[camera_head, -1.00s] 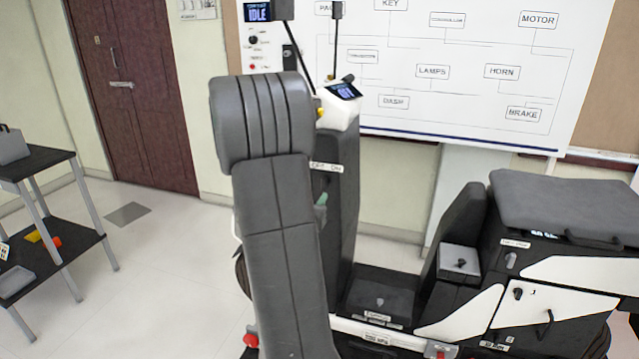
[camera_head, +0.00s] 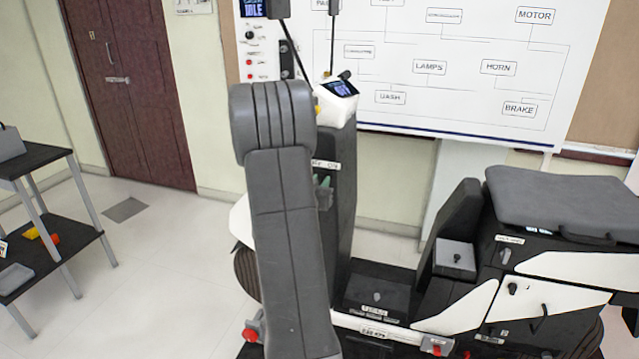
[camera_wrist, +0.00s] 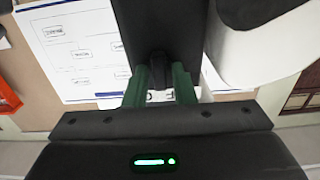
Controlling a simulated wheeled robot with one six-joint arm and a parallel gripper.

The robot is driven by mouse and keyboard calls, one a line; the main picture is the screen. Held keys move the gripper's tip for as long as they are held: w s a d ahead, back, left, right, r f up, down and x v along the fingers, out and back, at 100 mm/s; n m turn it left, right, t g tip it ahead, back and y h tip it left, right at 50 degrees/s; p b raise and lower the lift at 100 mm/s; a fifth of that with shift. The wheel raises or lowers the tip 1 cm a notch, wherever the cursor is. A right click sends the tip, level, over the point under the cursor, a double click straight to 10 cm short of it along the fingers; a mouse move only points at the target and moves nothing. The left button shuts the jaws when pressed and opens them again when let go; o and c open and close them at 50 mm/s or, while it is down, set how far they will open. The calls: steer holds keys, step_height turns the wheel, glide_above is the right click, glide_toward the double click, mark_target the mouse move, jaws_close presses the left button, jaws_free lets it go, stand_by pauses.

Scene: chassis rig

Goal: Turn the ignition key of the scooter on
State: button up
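The scooter's dark front column (camera_head: 340,215) stands behind my grey arm in the head view. A small white OFF/ON label (camera_head: 326,165) is on it. My gripper's green fingertips (camera_head: 323,182) are just below that label, partly hidden by my arm. In the wrist view my gripper (camera_wrist: 160,85) is open, one green finger on each side of a dark knob-like part, apparently the ignition key (camera_wrist: 159,66). Slivers of a white label show between the fingers. I cannot tell whether either finger touches the key. The key is not clear in the head view.
The scooter's lit dash (camera_head: 341,89) tops the column. Its seat (camera_head: 560,200) and rear body are at the right. A wiring board (camera_head: 450,60) hangs on the wall behind. A black shelf cart (camera_head: 45,265) stands at the left, with free floor beside it.

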steer(key=shift+f+m+b, duration=0.15)
steer(key=shift+m+b, duration=0.15)
steer(key=shift+b, duration=0.2)
steer(key=m+b, duration=0.1)
steer(key=b, duration=0.1)
steer(key=shift+f+m+b, duration=0.15)
steer(key=shift+m+b, duration=0.15)
steer(key=shift+b, duration=0.1)
steer(key=m+b, duration=0.3)
steer(key=b, duration=0.1)
steer(key=shift+d+m, duration=0.1)
steer(key=shift+m, duration=0.2)
steer(key=m+b, duration=0.3)
steer(key=shift+s, duration=0.1)
steer(key=shift+m+b, duration=1.2)
steer(key=shift+m, duration=0.5)
steer(key=o, duration=0.7)
steer(key=shift+d, duration=0.1)
steer(key=shift+o, duration=0.2)
